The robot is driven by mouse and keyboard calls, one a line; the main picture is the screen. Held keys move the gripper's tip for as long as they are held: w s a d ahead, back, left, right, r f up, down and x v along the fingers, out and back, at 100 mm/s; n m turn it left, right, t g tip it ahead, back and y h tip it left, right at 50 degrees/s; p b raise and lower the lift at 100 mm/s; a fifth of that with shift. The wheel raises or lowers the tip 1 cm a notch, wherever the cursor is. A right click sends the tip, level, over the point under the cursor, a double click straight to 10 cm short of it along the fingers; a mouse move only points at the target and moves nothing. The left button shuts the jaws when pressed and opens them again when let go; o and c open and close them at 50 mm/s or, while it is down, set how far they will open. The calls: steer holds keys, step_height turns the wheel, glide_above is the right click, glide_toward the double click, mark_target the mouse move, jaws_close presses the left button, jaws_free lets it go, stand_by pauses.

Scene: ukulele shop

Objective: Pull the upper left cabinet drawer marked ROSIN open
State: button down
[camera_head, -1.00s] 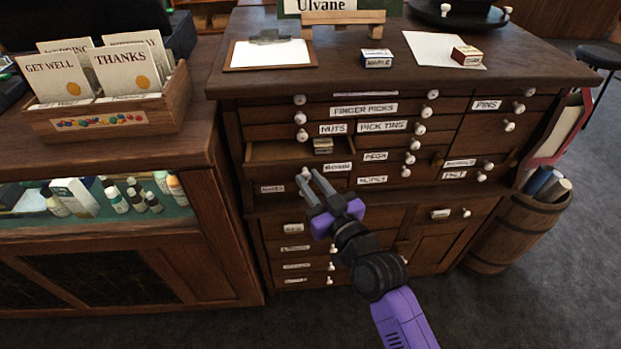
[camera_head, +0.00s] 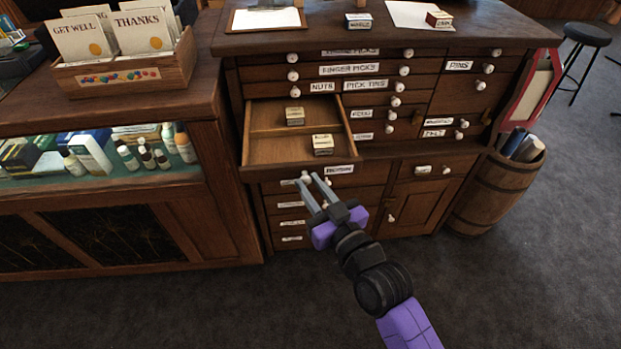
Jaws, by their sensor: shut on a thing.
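The drawer (camera_head: 270,152) at the upper left of the dark wooden cabinet stands well open, its inside in view. Its front carries a white label (camera_head: 339,170), too blurred to read surely as ROSIN. Two small boxes lie in it: one farther back (camera_head: 295,116), one near the front right (camera_head: 322,144). My gripper (camera_head: 311,180) is at the drawer's front, left of the label, with its two fingers shut on the white knob (camera_head: 305,177). The fingers partly hide the knob.
Other closed drawers with white knobs surround it, including FINGER PICKS (camera_head: 350,69) and PINS (camera_head: 460,65). A glass-fronted counter (camera_head: 215,175) stands close on the left. A barrel (camera_head: 495,190) stands at right. The floor (camera_head: 480,290) in front is clear.

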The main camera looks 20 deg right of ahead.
steer(key=shift+a, duration=0.2)
steer(key=c, duration=1.3)
jaws_free()
steer(key=shift+d, duration=0.1)
steer(key=shift+o, duration=0.2)
steer(key=s, duration=0.8)
steer(key=shift+d, duration=0.3)
steer(key=s+r+g+p, duration=0.1)
steer(key=s+r+p, duration=0.1)
steer(key=s, duration=1.2)
steer(key=s+r+g+h+p, duration=0.1)
steer(key=s+r+g+p, duration=0.1)
steer(key=s, duration=1.3)
steer(key=shift+d+r+m, duration=0.3)
steer(key=shift+r+m, duration=0.1)
steer(key=shift+r, duration=0.1)
